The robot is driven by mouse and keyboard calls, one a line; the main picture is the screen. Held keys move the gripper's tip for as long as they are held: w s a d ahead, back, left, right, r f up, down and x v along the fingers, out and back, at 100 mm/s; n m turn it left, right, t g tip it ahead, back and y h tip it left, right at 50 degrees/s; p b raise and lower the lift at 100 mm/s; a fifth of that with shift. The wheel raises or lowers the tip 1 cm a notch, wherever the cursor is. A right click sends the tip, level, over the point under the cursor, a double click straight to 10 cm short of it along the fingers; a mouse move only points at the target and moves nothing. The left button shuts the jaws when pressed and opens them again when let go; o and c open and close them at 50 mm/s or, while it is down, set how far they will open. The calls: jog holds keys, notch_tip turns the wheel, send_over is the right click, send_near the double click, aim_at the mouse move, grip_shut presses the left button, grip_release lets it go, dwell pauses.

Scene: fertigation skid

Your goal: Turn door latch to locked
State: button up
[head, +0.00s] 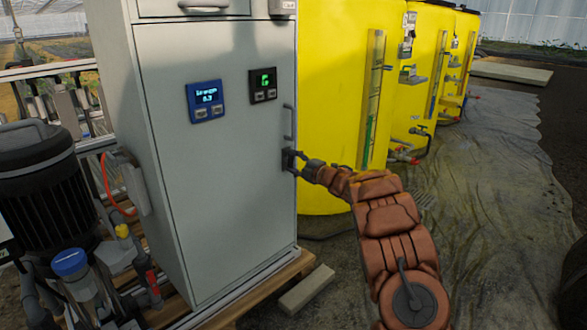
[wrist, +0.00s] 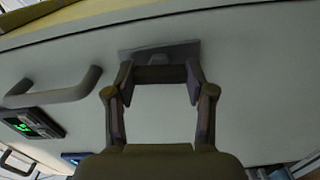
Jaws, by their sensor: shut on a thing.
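The door latch (head: 288,161) is a small dark piece at the right edge of the grey cabinet door (head: 225,150), below the door handle. In the wrist view the latch (wrist: 160,52) shows as a dark plate with a short bar in front of it. My gripper (wrist: 160,76) has its two fingertips at the ends of this bar and is shut on it. In the head view my gripper (head: 301,165) reaches the latch from the right and partly hides it. I cannot tell the latch's exact angle.
A bar handle (head: 289,122) stands out just above the latch, and the handle (wrist: 55,92) is left of my fingers in the wrist view. Blue and green displays sit on the door. Yellow tanks (head: 330,90) stand close on the right. A pump (head: 40,185) stands left.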

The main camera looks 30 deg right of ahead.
jog(key=shift+f+n+b, duration=0.1)
jog(key=shift+n+b, duration=0.3)
jog(key=shift+n, duration=0.2)
jog(key=o, duration=1.2)
jog(key=shift+c, duration=0.2)
jog(key=v, duration=1.2)
